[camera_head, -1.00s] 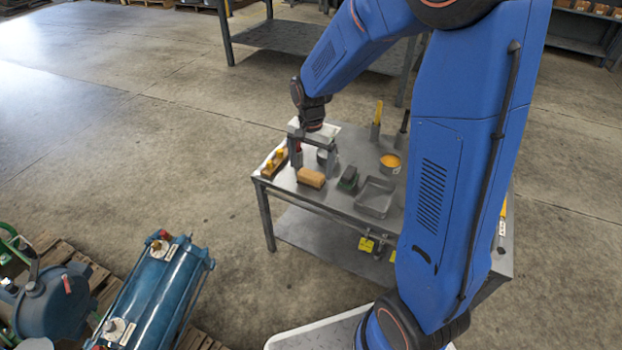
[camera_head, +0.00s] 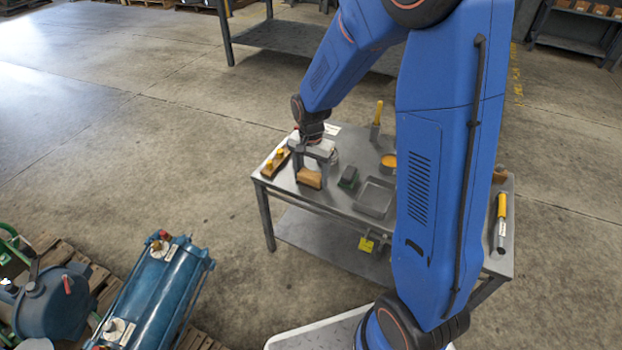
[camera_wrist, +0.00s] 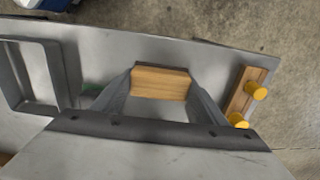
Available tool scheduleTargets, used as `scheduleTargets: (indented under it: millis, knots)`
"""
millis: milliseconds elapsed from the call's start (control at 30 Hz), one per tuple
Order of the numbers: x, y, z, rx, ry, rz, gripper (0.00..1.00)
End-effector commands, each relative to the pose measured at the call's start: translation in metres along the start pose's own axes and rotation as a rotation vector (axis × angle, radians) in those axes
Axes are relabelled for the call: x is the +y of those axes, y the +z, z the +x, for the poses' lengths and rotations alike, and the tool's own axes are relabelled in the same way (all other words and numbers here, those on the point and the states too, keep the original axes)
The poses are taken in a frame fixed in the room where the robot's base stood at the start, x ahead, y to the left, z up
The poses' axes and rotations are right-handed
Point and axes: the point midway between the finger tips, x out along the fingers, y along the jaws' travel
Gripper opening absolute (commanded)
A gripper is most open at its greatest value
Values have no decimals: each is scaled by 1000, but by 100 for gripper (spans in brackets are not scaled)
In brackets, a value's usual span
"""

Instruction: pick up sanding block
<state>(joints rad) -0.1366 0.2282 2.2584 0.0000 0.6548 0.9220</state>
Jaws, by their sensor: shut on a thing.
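The sanding block (camera_head: 309,179) is a tan wooden block near the front left edge of the metal table. In the wrist view the block (camera_wrist: 160,83) lies between my two fingers, which touch its ends. My gripper (camera_head: 313,174) points down at the block and is shut on it. I cannot tell whether the block is clear of the table top.
A wooden piece with yellow knobs (camera_head: 275,163) is left of the block. A dark green block (camera_head: 348,178) and a grey metal tray (camera_head: 375,197) are to its right. An orange-topped can (camera_head: 388,163) and a yellow-handled tool (camera_head: 377,118) stand behind.

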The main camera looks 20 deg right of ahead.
Motion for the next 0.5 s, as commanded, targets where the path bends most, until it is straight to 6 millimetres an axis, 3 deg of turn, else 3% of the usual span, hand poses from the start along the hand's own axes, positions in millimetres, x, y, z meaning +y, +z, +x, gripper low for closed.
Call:
scheduleTargets:
  millis: [267, 500]
  knots:
    - [0, 0, -11, 1, -1, 0, 43]
    - [0, 0, -53, 2, -3, 0, 43]
